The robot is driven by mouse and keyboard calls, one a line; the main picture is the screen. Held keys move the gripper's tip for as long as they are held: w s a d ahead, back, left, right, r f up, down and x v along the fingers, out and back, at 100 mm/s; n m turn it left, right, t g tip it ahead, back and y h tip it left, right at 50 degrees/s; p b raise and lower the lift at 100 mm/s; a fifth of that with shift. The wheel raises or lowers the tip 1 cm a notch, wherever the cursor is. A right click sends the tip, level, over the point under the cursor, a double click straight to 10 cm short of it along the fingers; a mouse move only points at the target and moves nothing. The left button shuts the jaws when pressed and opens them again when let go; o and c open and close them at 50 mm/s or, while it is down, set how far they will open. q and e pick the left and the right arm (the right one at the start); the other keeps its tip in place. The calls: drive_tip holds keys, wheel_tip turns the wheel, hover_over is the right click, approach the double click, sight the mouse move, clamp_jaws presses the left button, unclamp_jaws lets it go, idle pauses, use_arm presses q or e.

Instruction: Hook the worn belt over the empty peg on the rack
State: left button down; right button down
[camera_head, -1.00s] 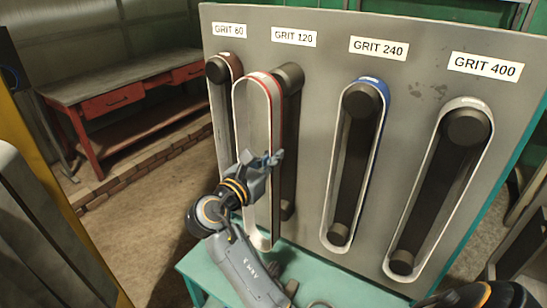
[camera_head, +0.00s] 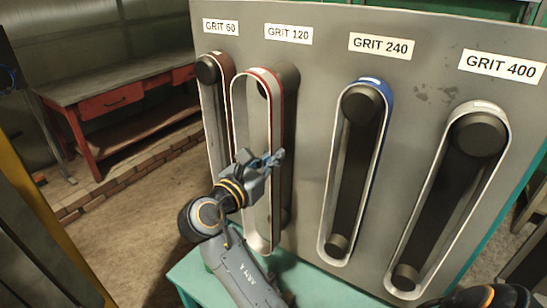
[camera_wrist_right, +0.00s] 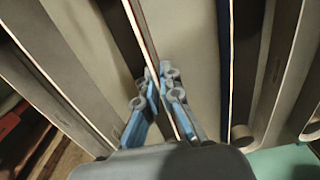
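The worn belt (camera_head: 237,125) is a tall upright loop, pale inside with a red edge, in front of the GRIT 120 place in the head view. My right gripper (camera_head: 268,160) is shut on its right-hand strand, about halfway down. The right wrist view shows the strand (camera_wrist_right: 156,65) between the blue-padded fingers (camera_wrist_right: 162,97). The dark upper peg (camera_head: 287,76) under GRIT 120 is partly hidden behind the belt's right side. A small dark patch shows through the top of the loop. I cannot tell whether belt and peg touch. My left gripper is not seen.
The grey rack panel (camera_head: 316,60) carries a GRIT 60 belt (camera_head: 212,110) close to the left, a blue-edged GRIT 240 belt (camera_head: 385,110) and a GRIT 400 belt (camera_head: 433,190) to the right. A red-drawered workbench (camera_head: 110,85) stands at far left.

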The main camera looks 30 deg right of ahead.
drive_tip(key=shift+p+x, duration=1.95)
drive_tip(key=shift+x, duration=2.3)
drive_tip(key=shift+d+f+p, duration=0.1)
drive_tip(key=shift+f+p, duration=0.2)
drive_tip(key=shift+p, duration=0.05)
drive_tip(key=c, duration=1.1)
unclamp_jaws()
